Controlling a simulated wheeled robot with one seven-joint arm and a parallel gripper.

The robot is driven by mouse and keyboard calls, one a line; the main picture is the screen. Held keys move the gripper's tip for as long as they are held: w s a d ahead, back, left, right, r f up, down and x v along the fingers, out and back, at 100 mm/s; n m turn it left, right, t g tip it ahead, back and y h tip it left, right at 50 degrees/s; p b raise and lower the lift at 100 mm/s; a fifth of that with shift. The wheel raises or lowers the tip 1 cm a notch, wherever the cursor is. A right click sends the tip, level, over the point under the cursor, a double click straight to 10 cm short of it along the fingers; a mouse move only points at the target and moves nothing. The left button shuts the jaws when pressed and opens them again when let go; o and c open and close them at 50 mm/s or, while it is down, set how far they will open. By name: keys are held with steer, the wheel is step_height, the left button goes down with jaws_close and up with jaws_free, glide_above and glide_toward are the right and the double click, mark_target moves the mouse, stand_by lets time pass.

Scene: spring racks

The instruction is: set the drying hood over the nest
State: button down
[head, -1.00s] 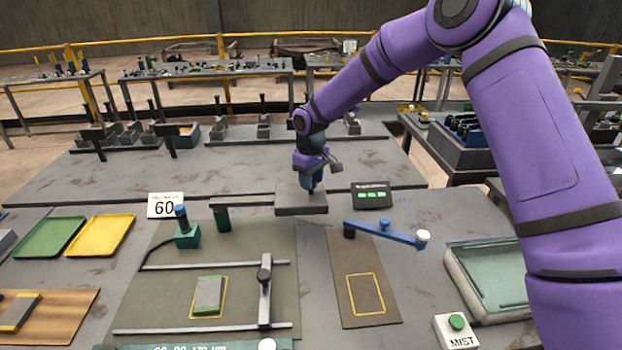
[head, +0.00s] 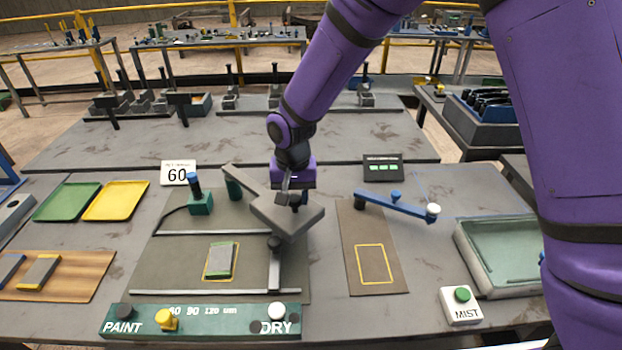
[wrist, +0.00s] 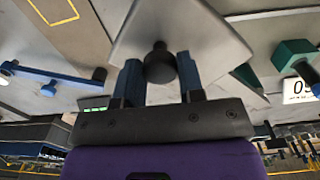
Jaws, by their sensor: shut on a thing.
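The drying hood (head: 288,216) is a flat grey box on a swing arm (head: 245,181) that pivots from a dark green post (head: 234,188). My gripper (head: 295,201) is shut on the dark knob on top of the hood. In the wrist view the knob (wrist: 160,63) sits between my blue fingers, with the hood plate (wrist: 215,40) behind it. The nest (head: 207,273) is a yellow outline on the grey-green mat, with a grey and green piece (head: 222,259) lying in it. The hood hangs behind and to the right of the nest, not above it.
A black-knobbed crossbar (head: 275,268) spans two rails right of the nest, just in front of the hood. A teal knobbed block (head: 200,203) stands left. A blue swing arm (head: 395,204) is at right. The PAINT/DRY panel (head: 200,321) lies in front.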

steer(key=s+a+m, duration=0.4)
steer(key=a, duration=0.5)
steer(key=s+a+m, duration=0.4)
steer(key=a+m, duration=0.1)
steer(key=a, duration=0.5)
steer(key=shift+a, duration=0.2)
steer(key=shift+r, duration=0.1)
steer(key=c, duration=0.7)
jaws_free()
steer(key=shift+a, duration=0.1)
steer(key=shift+c, duration=0.2)
step_height(320, 180, up, 11)
steer(key=shift+w, duration=0.1)
